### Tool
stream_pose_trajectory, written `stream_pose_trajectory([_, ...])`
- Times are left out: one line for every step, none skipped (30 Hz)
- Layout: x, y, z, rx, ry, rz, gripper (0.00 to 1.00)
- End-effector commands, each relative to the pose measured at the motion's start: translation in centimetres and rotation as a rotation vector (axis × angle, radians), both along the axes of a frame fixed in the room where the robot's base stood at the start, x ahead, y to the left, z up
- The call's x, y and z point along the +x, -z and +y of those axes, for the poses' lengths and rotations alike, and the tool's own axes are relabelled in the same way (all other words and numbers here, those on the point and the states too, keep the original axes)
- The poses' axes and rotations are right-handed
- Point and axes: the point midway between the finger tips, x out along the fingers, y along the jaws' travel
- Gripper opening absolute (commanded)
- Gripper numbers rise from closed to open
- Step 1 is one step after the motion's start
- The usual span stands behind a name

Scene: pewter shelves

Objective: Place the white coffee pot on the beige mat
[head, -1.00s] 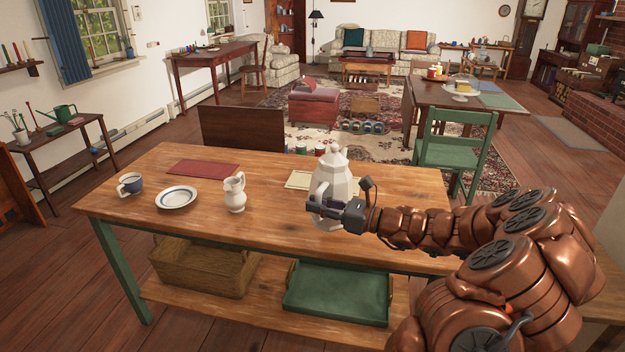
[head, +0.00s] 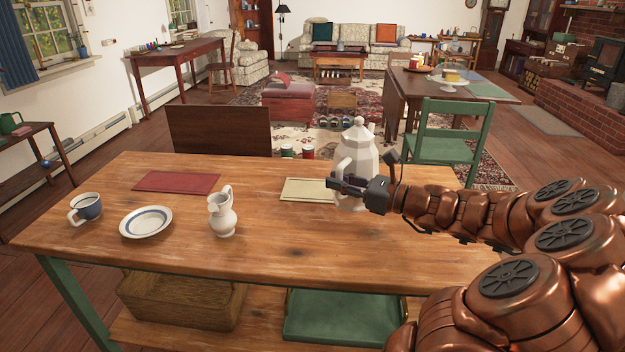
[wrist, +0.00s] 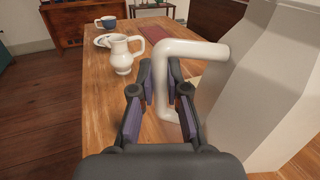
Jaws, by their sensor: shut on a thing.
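The white coffee pot (head: 362,158) is upright at the right part of the wooden table, with its lid on. My gripper (head: 335,187) is shut on its handle, which shows between the fingers in the wrist view (wrist: 165,105). The pot's body (wrist: 265,90) fills the right side of that view. The beige mat (head: 305,189) lies on the table just left of and behind the pot; its right end is hidden by the pot and gripper. I cannot tell whether the pot's base touches the table.
A white pitcher (head: 222,215), a blue-rimmed plate (head: 146,222), a blue-and-white cup (head: 87,208) and a red mat (head: 176,182) are on the table (head: 270,245) to the left. A green chair (head: 440,150) stands behind at right. The table's front middle is clear.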

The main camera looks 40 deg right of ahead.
Motion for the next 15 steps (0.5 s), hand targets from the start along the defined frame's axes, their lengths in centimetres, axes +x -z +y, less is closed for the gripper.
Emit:
stream_pose_trajectory([0.6, 0.0, 0.0, -0.001, -0.003, -0.002, 0.00])
stream_pose_trajectory([1.0, 0.1, -0.1, -0.001, -0.003, -0.001, 0.00])
stream_pose_trajectory([1.6, 0.1, -0.1, 0.000, -0.003, -0.002, 0.00])
stream_pose_trajectory([2.0, 0.2, -0.2, -0.001, -0.002, -0.001, 0.00])
stream_pose_trajectory([2.4, 0.3, -0.3, -0.001, -0.002, -0.001, 0.00])
stream_pose_trajectory([3.0, 0.3, -0.4, -0.002, -0.002, -0.001, 0.00])
stream_pose_trajectory([3.4, 0.3, -0.5, -0.002, -0.001, -0.001, 0.00])
stream_pose_trajectory([3.8, 0.4, -0.5, -0.003, -0.003, -0.001, 0.00])
stream_pose_trajectory([4.4, 0.4, -0.6, -0.003, -0.004, -0.001, 0.00])
stream_pose_trajectory([4.8, 0.5, -0.6, -0.003, -0.004, -0.001, 0.00])
stream_pose_trajectory([5.3, 0.5, -0.6, -0.002, -0.005, -0.001, 0.00])
stream_pose_trajectory([5.9, 0.6, -0.7, -0.003, -0.006, -0.001, 0.00])
stream_pose_trajectory([6.4, 0.6, -0.7, -0.002, -0.005, -0.002, 0.00])
stream_pose_trajectory([6.9, 0.6, -0.8, -0.003, -0.005, -0.002, 0.00])
stream_pose_trajectory([7.5, 0.7, -0.9, -0.004, -0.005, -0.003, 0.00])
